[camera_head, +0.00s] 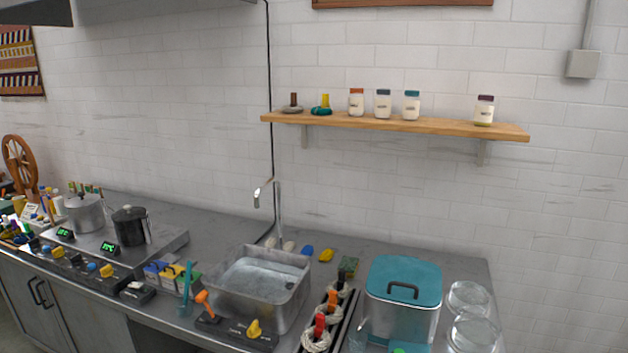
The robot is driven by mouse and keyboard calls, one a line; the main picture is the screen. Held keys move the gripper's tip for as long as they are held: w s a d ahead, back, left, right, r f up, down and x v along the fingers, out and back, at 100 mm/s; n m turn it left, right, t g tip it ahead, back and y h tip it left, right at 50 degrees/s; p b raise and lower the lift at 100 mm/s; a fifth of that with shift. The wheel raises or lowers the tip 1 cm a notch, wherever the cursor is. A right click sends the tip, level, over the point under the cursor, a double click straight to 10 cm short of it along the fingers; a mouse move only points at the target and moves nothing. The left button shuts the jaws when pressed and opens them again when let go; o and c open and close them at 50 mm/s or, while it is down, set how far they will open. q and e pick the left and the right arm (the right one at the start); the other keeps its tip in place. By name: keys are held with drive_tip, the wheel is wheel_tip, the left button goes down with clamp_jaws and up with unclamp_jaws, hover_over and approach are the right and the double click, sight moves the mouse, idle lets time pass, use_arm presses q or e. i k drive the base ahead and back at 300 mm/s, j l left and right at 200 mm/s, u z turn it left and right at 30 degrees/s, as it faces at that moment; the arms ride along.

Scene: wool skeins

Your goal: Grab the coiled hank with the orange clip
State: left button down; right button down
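The coiled hank with the orange clip (332,301) sits in the middle of a row of three cream hanks on the counter, right of the sink basin. Its cream coil is partly hidden by its clip and its neighbours. A hank with a black clip (341,280) stands behind it. A hank with a red clip (319,325) stands in front of it. The three are close together along a dark narrow holder. Neither of my grippers is in view.
The metal basin (284,317) of water is close on the left, and a teal-lidded container (403,293) is close on the right. Glass jars (468,298) stand farther right. A wooden shelf (400,122) hangs above with jars and two small coils. A faucet (278,210) rises behind the basin.

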sight(332, 307)
drive_tip(key=i+l+u, duration=0.1)
drive_tip(key=i+l, duration=0.6)
drive_tip(key=i, duration=0.1)
